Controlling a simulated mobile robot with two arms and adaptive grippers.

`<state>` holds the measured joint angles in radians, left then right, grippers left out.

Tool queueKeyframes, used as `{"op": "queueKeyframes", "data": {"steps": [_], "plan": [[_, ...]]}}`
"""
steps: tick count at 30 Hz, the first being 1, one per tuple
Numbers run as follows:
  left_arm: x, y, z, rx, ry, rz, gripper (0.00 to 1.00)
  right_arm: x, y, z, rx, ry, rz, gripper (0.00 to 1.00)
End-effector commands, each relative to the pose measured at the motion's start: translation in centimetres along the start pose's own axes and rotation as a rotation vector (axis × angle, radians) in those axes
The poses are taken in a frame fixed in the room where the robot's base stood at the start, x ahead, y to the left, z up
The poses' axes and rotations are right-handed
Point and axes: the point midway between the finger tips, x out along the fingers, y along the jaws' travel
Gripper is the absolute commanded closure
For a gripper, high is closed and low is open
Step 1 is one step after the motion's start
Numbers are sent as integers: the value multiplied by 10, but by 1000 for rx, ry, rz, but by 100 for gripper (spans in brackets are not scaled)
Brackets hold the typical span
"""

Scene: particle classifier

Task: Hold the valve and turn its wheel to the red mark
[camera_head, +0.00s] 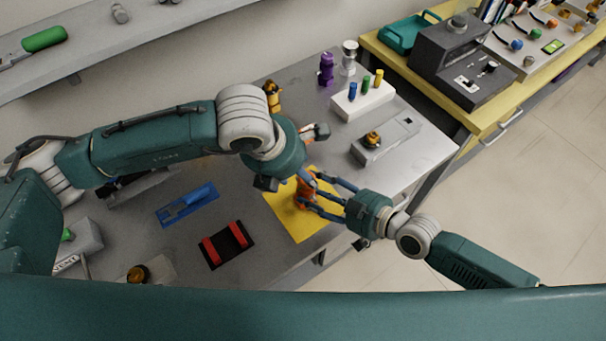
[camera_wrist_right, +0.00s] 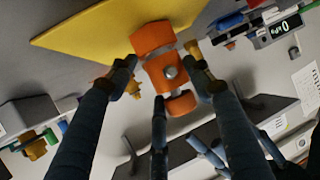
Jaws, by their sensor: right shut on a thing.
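The orange valve (camera_head: 304,191) is at the yellow mat (camera_head: 287,215) on the grey table. My right gripper (camera_head: 311,192) reaches it from the right, with its blue fingers around the body. In the right wrist view, the valve's orange body (camera_wrist_right: 165,72) with a grey round fitting lies between the fingers of my right gripper (camera_wrist_right: 163,78), which is shut on it. Brass-coloured parts show on both sides. I cannot make out the wheel or red mark.
A blue tool (camera_head: 188,204) and a black-and-red block (camera_head: 226,245) lie left of the mat. A white rack with coloured pegs (camera_head: 362,100) and a grey box with a brass knob (camera_head: 385,140) stand behind. A yellow bench (camera_head: 440,85) adjoins the table.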

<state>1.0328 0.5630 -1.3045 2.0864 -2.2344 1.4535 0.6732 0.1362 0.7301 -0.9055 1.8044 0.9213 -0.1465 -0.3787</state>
Motion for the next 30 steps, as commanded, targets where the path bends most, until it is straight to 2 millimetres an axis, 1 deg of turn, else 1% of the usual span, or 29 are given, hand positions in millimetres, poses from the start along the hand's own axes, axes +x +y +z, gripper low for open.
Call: {"op": "queueKeyframes", "data": {"steps": [1, 3, 6, 9, 14, 21, 22, 24, 25, 30], "plan": [[-12, 1, 1, 2, -4, 3, 49, 0, 0, -2, 0, 3, 0, 100], [-27, 0, 1, 3, -3, 2, 49, 0, 0, -2, 0, 3, 0, 100], [-44, 0, 1, 2, -2, 1, 49, 0, 0, -2, 0, 3, 0, 100], [-56, 0, 0, 1, -1, 1, 49, 0, 0, -2, 1, 3, 0, 100], [-65, 0, 0, 1, 1, 1, 49, 0, 0, -2, 1, 3, 0, 100], [-65, 0, 0, 1, 1, 0, 49, 0, 0, -2, 1, 3, 0, 100], [-65, 0, 0, 1, 1, 0, 49, 0, 0, -2, 1, 3, -1, 44], [-65, 0, 0, 1, 1, 0, 49, 0, 0, -1, 1, 3, -1, 30], [-65, 0, 0, 1, 1, 0, 49, 0, 0, -1, 1, 3, 0, 28], [-65, 0, 0, 1, 1, 0, 49, 0, 0, -1, 1, 1, 0, 28]]}}
